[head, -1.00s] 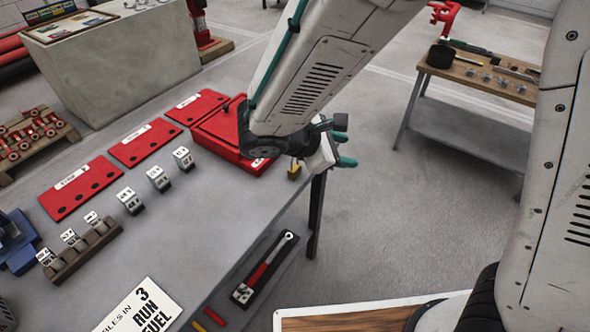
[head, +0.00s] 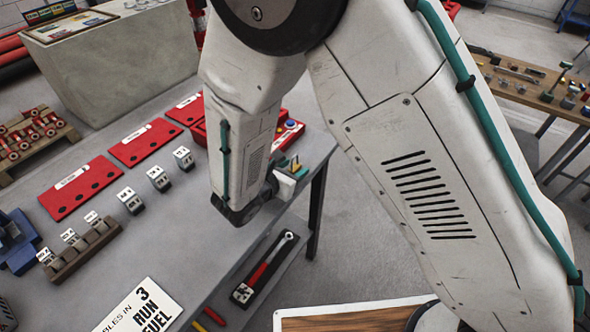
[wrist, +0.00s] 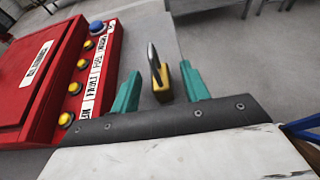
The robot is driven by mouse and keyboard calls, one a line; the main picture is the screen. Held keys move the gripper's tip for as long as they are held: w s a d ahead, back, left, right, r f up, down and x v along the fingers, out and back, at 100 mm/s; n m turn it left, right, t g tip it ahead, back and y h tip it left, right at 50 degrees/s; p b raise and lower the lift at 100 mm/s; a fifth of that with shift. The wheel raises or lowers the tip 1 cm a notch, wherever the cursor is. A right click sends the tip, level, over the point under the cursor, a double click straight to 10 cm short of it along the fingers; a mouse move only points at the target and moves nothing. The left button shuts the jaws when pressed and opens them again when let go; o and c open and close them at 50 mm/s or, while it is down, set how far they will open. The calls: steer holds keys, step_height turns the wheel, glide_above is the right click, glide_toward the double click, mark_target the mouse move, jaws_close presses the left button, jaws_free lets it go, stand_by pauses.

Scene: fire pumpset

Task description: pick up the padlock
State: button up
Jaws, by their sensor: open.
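The padlock (wrist: 164,84) has a yellow body and a dark grey shackle. In the wrist view it stands on the grey table top, in the gap between the two teal fingers of my gripper (wrist: 161,82). The fingers are apart, one on each side of it in the picture, and neither visibly grips it. I cannot tell how far the padlock is from the fingertips in depth. In the head view my gripper (head: 291,168) is low over the table's right edge, partly hidden by my arm, and the padlock is hard to make out there.
A red box (wrist: 38,75) with yellow and blue buttons stands close left of the padlock. A wooden workbench (head: 525,85) stands right.

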steer(key=shift+w+d+f, duration=0.25)
steer(key=shift+w+d, duration=0.15)
steer(key=shift+w, duration=0.15)
jaws_close()
steer(key=shift+r, duration=0.15)
